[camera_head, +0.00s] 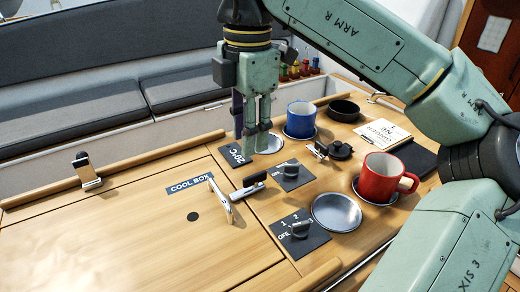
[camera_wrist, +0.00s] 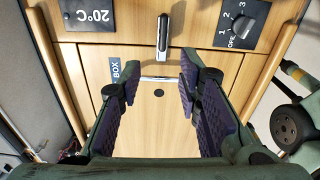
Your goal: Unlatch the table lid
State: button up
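The wooden table lid (camera_head: 130,235), labelled COOL BOX, lies flat beside the fixed panel. A black and silver latch lever (camera_head: 252,186) lies at the seam at the lid's right edge; it also shows in the wrist view (camera_wrist: 163,36). A slim silver handle (camera_head: 220,200) stands on the lid beside the latch, seen as a thin bar in the wrist view (camera_wrist: 160,78). My gripper (camera_head: 252,145) points down above the panel, beyond the latch in the head view. Its purple-padded fingers (camera_wrist: 162,108) are apart in the wrist view, with nothing between them.
Switch plates with knobs (camera_head: 291,174) (camera_head: 299,228) sit right of the latch. A blue mug (camera_head: 301,118), a red mug (camera_head: 379,178) and a metal dish (camera_head: 336,212) stand on the panel. A metal clip (camera_head: 86,171) sits at the lid's far left edge. The lid top is clear.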

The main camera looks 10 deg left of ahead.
aim_at(255, 175)
jog(key=shift+m, duration=0.3)
jog(key=f, duration=0.3)
jog(key=f+p, duration=0.1)
jog(key=f, duration=0.3)
jog(key=d+f+p, duration=0.1)
jog(key=f, duration=0.2)
jog(key=shift+w+f, duration=0.25)
jog(key=shift+w, duration=0.1)
jog(key=shift+c, duration=0.6)
grip_shut()
